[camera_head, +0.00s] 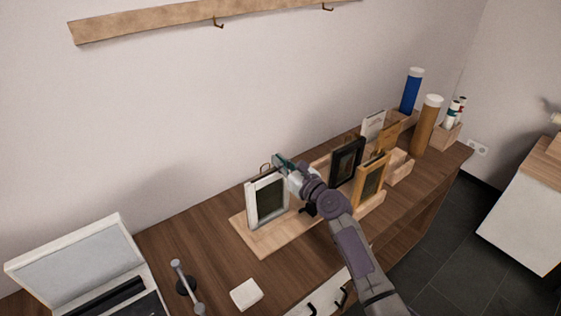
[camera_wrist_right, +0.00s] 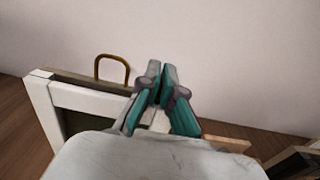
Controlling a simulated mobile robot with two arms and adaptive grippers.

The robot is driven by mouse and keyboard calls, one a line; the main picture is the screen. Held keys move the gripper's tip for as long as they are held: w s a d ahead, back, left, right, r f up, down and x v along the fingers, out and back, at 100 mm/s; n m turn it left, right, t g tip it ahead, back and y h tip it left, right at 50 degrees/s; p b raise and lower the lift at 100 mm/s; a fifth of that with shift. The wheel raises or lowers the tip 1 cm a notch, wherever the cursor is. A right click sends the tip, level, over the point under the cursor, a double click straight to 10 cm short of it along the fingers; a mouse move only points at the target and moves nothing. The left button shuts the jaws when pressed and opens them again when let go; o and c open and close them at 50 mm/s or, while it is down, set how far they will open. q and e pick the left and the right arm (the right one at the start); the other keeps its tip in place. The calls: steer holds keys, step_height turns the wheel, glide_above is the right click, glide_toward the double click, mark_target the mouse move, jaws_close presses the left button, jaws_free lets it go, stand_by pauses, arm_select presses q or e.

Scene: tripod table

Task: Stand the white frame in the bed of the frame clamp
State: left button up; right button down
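The white frame (camera_head: 251,207) stands upright, with a dark panel inside, on the left part of a light wooden base (camera_head: 281,242). I cannot tell whether this base is the frame clamp's bed; the frame's foot looks to rest on it. My right gripper (camera_head: 283,161) is at the frame's upper right corner, fingers close together. In the right wrist view, the frame's top rail (camera_wrist_right: 90,101) runs in between the teal fingers (camera_wrist_right: 160,84), which look shut on it. The fingers partly hide that corner. My left gripper is not in view.
A black frame (camera_head: 346,161) and a yellow-brown frame (camera_head: 370,180) stand right of my gripper. Blue (camera_head: 411,91) and brown (camera_head: 428,124) cylinders stand at the far right. An open white case (camera_head: 75,262), a grey rod tool (camera_head: 186,284) and a white block (camera_head: 246,294) are front left.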

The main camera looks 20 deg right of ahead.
steer(key=c, duration=1.2)
jaws_free()
steer(key=shift+c, duration=0.2)
steer(key=shift+f, duration=0.1)
steer(key=v, duration=1.2)
step_height(320, 180, up, 9)
steer(key=p, duration=1)
